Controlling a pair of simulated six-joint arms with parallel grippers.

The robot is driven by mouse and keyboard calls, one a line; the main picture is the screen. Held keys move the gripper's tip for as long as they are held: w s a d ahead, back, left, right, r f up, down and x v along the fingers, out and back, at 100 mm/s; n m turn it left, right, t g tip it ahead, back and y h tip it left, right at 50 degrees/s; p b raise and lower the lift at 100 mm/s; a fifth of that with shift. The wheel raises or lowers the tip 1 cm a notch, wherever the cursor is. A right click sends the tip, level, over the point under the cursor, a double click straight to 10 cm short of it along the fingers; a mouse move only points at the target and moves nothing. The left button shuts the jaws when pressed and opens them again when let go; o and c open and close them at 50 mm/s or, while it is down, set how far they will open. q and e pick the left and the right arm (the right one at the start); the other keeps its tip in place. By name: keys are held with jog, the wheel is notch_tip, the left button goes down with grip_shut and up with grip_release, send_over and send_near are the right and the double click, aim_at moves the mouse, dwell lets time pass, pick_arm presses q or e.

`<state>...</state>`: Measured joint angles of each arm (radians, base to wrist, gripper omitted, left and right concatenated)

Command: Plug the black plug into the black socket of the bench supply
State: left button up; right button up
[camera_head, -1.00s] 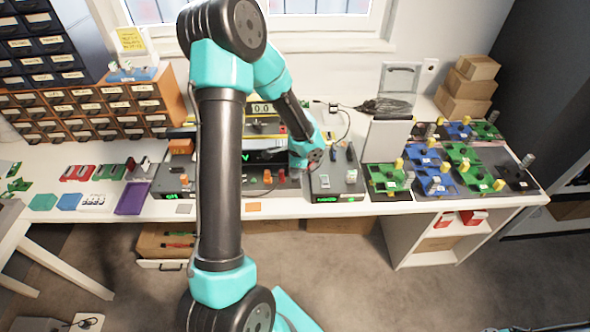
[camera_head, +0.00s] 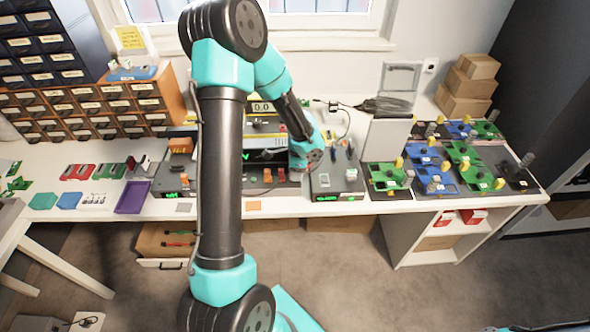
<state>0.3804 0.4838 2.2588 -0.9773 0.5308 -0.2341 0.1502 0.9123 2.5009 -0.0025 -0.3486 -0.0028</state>
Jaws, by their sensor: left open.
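My left arm reaches up the middle of the view and bends down to the bench. Its gripper (camera_head: 264,156) is open, pointing left from the teal wrist, low over the dark equipment at the bench's middle. A unit with a lit number display (camera_head: 262,107), probably the bench supply, stands behind it, partly covered by my arm. Small red and orange parts (camera_head: 268,177) show just in front of the gripper. I cannot make out the black plug or the black socket; they are too small or hidden. My right gripper is not in view.
Drawer cabinets and small trays, including a purple one (camera_head: 132,197), are at left.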

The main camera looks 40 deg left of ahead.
pick_arm(q)
notch_tip(320, 180, up, 17)
jog(key=w+d, duration=0.1)
jog(key=shift+w+d+r, duration=0.15)
jog(key=shift+w+d, duration=0.05)
jog(key=shift+w, duration=0.1)
dwell(0.5)
